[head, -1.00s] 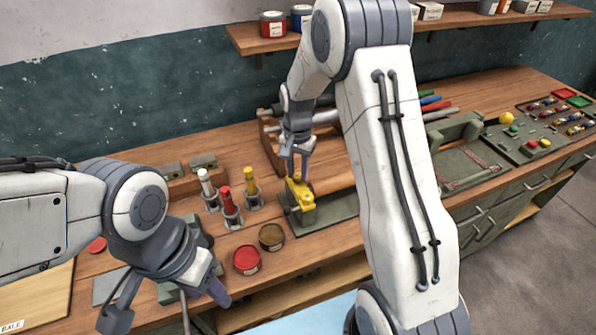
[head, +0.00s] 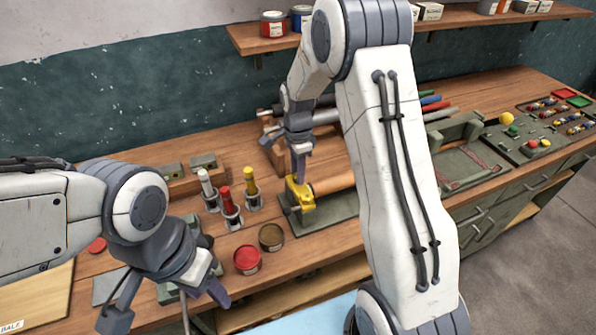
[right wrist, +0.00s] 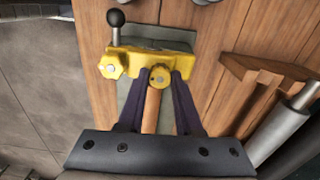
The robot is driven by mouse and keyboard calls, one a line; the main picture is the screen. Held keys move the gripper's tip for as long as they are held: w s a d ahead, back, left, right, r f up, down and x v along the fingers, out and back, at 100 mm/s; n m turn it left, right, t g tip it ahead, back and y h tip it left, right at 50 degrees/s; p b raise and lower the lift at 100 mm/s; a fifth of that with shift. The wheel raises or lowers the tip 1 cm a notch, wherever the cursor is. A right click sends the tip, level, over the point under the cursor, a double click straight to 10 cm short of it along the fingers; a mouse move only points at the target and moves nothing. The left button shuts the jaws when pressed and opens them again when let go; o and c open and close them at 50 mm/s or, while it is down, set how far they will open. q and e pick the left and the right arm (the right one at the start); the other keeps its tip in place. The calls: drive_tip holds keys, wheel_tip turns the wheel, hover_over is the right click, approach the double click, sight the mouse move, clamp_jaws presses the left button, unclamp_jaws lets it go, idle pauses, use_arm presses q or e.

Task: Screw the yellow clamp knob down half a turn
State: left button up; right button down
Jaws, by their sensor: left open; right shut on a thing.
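The yellow clamp (head: 304,197) sits at the left end of a green base plate on the bench. It also shows in the right wrist view (right wrist: 134,58). The round yellow clamp knob (right wrist: 159,79) lies between the fingertips of my right gripper (right wrist: 160,73), which is shut on it. In the head view my right gripper (head: 299,176) points down at the clamp, and its fingertips hide the knob. A second, lobed yellow knob (right wrist: 111,67) is on the clamp's left in the wrist view. My left gripper (head: 168,304) is open and empty at the front left.
Red (head: 247,260) and brown (head: 271,237) tins stand left of the clamp. Several colored-top holders (head: 228,208) stand behind them. A copper-colored pipe (head: 334,183) runs right from the clamp. A black ball-ended lever (right wrist: 115,20) rises beside it. My right arm hides part of the bench.

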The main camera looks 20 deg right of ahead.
drive_tip(key=shift+r, duration=0.1)
idle(0.5)
drive_tip(key=c, duration=0.6)
unclamp_jaws()
drive_tip(key=shift+r+b, duration=1.15)
drive_tip(key=shift+r, duration=4.05)
